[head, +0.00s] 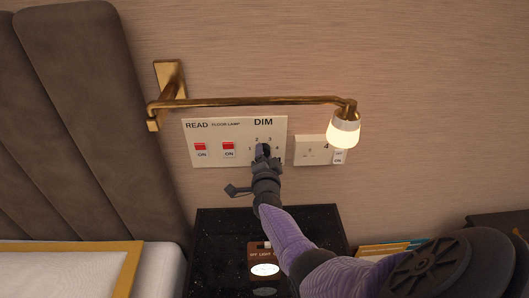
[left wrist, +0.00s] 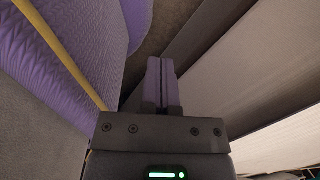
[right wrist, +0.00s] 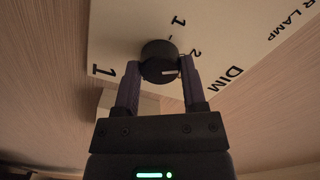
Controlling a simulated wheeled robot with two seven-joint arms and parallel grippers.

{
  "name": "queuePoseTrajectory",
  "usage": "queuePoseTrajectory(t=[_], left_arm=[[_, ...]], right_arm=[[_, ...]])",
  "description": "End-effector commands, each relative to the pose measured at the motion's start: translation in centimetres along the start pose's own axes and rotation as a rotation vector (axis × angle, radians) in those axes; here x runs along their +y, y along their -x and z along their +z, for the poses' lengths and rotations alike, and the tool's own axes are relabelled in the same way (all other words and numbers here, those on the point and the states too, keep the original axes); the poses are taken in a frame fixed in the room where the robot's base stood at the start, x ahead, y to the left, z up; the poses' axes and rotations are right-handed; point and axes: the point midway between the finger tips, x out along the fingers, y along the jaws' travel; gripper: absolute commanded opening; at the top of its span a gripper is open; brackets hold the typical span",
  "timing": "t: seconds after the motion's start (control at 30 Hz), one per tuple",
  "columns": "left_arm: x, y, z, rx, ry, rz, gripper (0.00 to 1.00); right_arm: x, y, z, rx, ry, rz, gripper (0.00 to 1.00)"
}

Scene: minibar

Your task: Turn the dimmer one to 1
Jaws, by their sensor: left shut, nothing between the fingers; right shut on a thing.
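The dimmer is a round black knob (right wrist: 158,60) on a cream wall panel (head: 215,165), beneath the word DIM, with small numbers around it. My right gripper (head: 263,154) reaches the panel and hides most of the knob in the head view. In the right wrist view the two fingers of my right gripper (right wrist: 160,76) are shut on the knob, one on each side. A pale mark shows on the knob's lower right face; I cannot tell which number it points to. My left gripper (left wrist: 162,80) shows in the left wrist view, fingers together and empty.
Two red switches (head: 200,147) labelled ON sit left on the panel. A brass lamp arm (head: 250,101) crosses above it, its lit shade (head: 343,131) to the right. A smaller switch plate (head: 311,150) is beside the panel. A black nightstand (head: 215,250) stands below.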

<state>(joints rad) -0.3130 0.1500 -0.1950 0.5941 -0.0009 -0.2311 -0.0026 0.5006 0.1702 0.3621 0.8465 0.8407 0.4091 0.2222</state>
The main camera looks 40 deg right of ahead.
Motion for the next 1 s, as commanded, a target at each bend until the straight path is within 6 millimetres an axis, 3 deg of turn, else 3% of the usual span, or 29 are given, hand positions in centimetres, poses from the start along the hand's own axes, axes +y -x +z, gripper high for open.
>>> queuePoseTrajectory(t=[0.4,1.0], left_arm=[[0.1,1.1,0.5,-0.001,-0.002,0.003,0.0],[0.5,1.7,-0.5,0.019,0.002,0.009,0.0]], right_arm=[[-0.1,0.0,0.0,-0.001,0.392,0.002,0.0],[0.0,0.0,0.0,-0.001,0.883,0.001,0.0]])
